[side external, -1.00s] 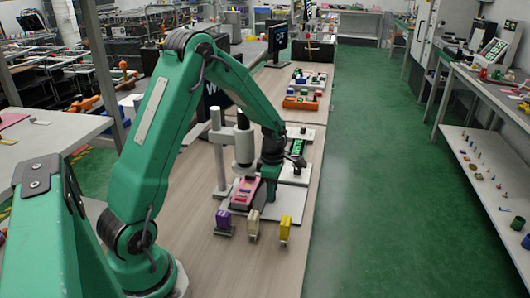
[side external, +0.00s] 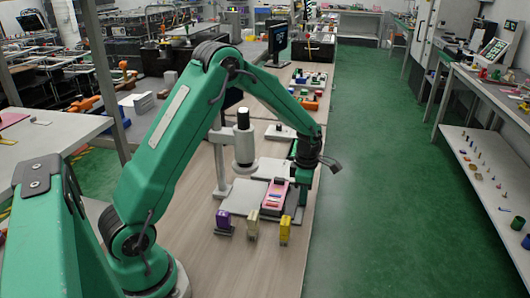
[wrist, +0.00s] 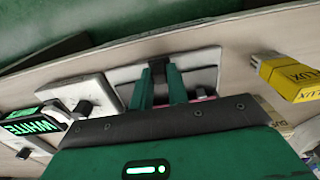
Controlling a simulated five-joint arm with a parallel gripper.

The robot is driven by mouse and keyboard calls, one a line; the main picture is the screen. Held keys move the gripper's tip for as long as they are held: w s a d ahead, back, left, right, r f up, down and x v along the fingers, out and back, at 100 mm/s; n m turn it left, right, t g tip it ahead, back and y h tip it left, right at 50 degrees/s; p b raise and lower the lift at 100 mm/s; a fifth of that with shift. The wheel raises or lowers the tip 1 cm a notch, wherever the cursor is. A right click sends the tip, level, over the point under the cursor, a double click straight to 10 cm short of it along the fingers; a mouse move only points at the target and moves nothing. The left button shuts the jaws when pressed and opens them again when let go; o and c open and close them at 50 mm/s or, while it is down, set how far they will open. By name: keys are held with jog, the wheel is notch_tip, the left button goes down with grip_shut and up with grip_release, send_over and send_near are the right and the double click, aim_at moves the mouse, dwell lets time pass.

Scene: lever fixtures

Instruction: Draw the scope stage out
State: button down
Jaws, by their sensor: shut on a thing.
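The scope (side external: 243,140) is a white tube with a black top on an upright stand. Its stage, a pink slab (side external: 274,195) carrying small coloured pieces, sticks out to the right of the tube over a pale base plate (side external: 235,213). My gripper (side external: 301,192) is at the right end of the stage. In the wrist view, my gripper's green fingers (wrist: 161,88) are closed around a dark handle (wrist: 160,68). A little pink of the stage shows beside them; the rest is hidden by my wrist. The exact grip is hidden in the side view.
Purple (side external: 224,219), beige (side external: 252,224) and yellow (side external: 285,230) boxes stand along the near side. A white block with a black knob (wrist: 85,106) and a green lit display (wrist: 20,127) lie left in the wrist view. The table's right edge is close to my gripper.

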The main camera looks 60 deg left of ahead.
jog(key=shift+w+d, duration=0.7)
jog(key=shift+w, duration=0.1)
jog(key=c, duration=1.4)
grip_release()
jog(key=shift+o, duration=0.2)
jog(key=shift+s+r, duration=0.1)
jog(key=shift+r, duration=0.1)
notch_tip(320, 180, up, 8)
jog(key=shift+f, duration=0.25)
